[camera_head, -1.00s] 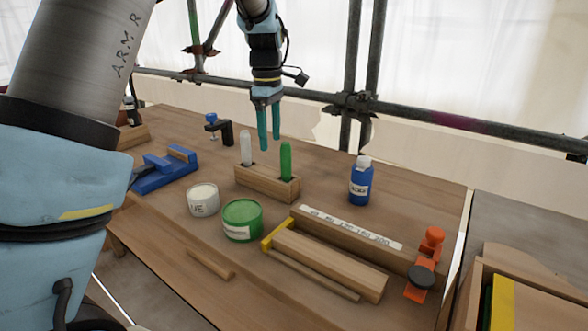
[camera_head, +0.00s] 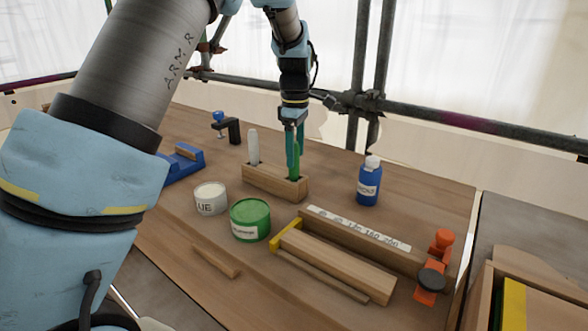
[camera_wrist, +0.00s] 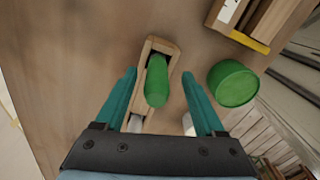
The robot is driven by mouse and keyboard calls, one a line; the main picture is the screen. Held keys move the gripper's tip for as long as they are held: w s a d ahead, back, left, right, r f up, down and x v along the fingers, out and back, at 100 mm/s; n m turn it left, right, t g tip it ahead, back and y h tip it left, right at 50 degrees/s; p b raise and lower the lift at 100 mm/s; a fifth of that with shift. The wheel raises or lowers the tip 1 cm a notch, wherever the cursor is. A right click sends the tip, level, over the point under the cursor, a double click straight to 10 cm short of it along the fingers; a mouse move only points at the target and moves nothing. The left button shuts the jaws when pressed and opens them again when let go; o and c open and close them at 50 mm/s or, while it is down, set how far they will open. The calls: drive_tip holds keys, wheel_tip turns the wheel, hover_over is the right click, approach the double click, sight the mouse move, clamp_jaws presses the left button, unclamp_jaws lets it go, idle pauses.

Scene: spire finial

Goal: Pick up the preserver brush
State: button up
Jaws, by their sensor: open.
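Two brushes stand in a wooden block holder (camera_head: 262,181) on the bench, one with a white handle (camera_head: 253,147) and one with a green handle (camera_head: 295,166). Which is the preserver brush is not labelled; the green one matches the green tin (camera_head: 250,219). My gripper (camera_head: 293,160) is open, above the holder at the green handle. In the wrist view the green handle (camera_wrist: 157,82) lies between the two teal fingers of my gripper (camera_wrist: 160,90), with a gap on both sides. The white handle (camera_wrist: 136,123) shows nearer the wrist.
A white tin (camera_head: 210,198) stands left of the green tin. A blue bottle (camera_head: 369,183) stands right of the holder. A wooden mitre guide (camera_head: 340,262) and an orange clamp (camera_head: 433,268) lie at front right. A blue vise (camera_head: 183,164) and a black clamp (camera_head: 228,129) are at left.

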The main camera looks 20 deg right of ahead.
sight(294, 170)
drive_tip(key=shift+w+f+p, duration=0.15)
drive_tip(key=shift+f+p, duration=0.25)
drive_tip(key=shift+f, duration=0.9)
drive_tip(key=shift+w+f+p, duration=0.1)
drive_tip(key=shift+f+p, duration=0.3)
drive_tip(key=shift+f, duration=0.9)
clamp_jaws()
